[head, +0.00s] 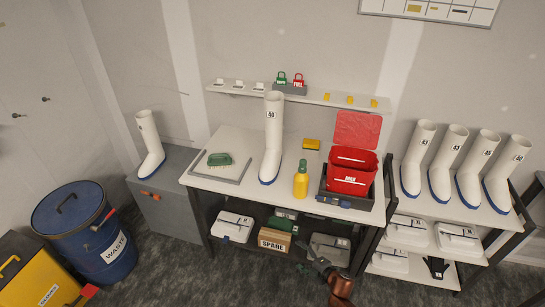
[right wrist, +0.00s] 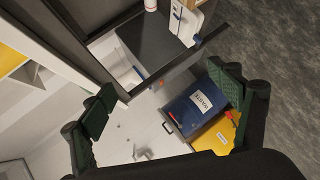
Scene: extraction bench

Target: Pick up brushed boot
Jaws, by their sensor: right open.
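A tall white boot (head: 273,140) with a blue sole and the number 40 stands upright on the white bench (head: 236,139), beside a green brush (head: 219,159) on a grey tray (head: 232,177). No marks on the boot show whether it is brushed. Another white boot (head: 149,145) stands on the grey cabinet at left. My right gripper (head: 316,258) is low in front of the bench, below its top and apart from the boots. In the right wrist view its fingers (right wrist: 165,108) are spread wide with nothing between them. My left gripper is not in view.
A yellow bottle (head: 301,180) and a red bin (head: 351,172) in a dark tray stand right of the bench boot. Several white boots (head: 467,170) line the right rack. A blue waste drum (head: 86,231) and yellow bin (head: 38,274) stand at lower left.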

